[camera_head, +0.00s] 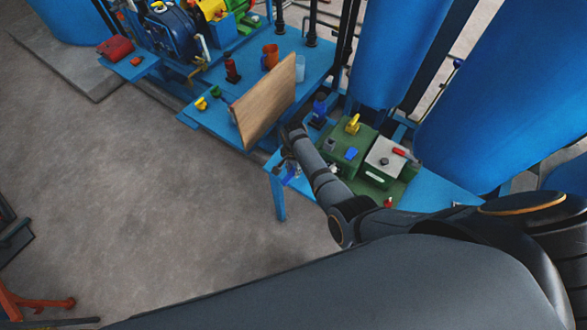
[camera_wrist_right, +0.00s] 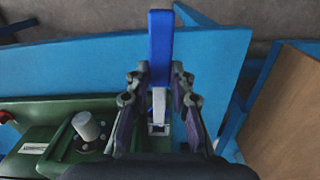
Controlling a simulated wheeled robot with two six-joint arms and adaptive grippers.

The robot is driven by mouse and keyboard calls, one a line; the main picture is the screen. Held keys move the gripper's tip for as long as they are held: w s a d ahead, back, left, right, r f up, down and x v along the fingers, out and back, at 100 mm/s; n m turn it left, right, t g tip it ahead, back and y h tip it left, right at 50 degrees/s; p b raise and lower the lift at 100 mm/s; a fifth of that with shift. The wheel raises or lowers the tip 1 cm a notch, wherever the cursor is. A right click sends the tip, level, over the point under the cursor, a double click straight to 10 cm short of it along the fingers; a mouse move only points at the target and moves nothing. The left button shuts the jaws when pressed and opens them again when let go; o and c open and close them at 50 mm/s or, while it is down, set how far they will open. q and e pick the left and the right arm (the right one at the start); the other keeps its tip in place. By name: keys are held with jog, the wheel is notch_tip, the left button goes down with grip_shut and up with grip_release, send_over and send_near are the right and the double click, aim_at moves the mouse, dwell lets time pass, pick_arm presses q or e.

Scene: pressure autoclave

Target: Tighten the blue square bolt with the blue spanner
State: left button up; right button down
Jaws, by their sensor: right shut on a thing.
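My right gripper (camera_head: 288,160) is over the front left corner of the blue table by the green machine. In the right wrist view its two fingers (camera_wrist_right: 161,85) are closed on either side of a blue spanner (camera_wrist_right: 160,48). The spanner's blue length points away from the wrist, and a pale metal part (camera_wrist_right: 159,102) shows between the fingers. It also shows small below the gripper in the head view (camera_head: 290,176). A small blue piece (camera_head: 351,153) sits on the green machine; I cannot tell whether it is the square bolt. My left gripper is out of view.
The green machine (camera_head: 372,178) stands right of my right gripper, with a grey knob (camera_wrist_right: 88,125) in the wrist view. A wooden board (camera_head: 265,100) stands upright close by at the left. Large blue tanks (camera_head: 495,100) rise behind. Open floor (camera_head: 170,200) lies left.

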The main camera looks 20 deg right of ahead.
aim_at(293, 172)
jog(key=shift+f+b, duration=0.95)
jog(key=shift+f, duration=0.3)
jog(key=c, duration=1.1)
grip_release()
jog(key=shift+r, duration=0.1)
notch_tip(293, 172, up, 12)
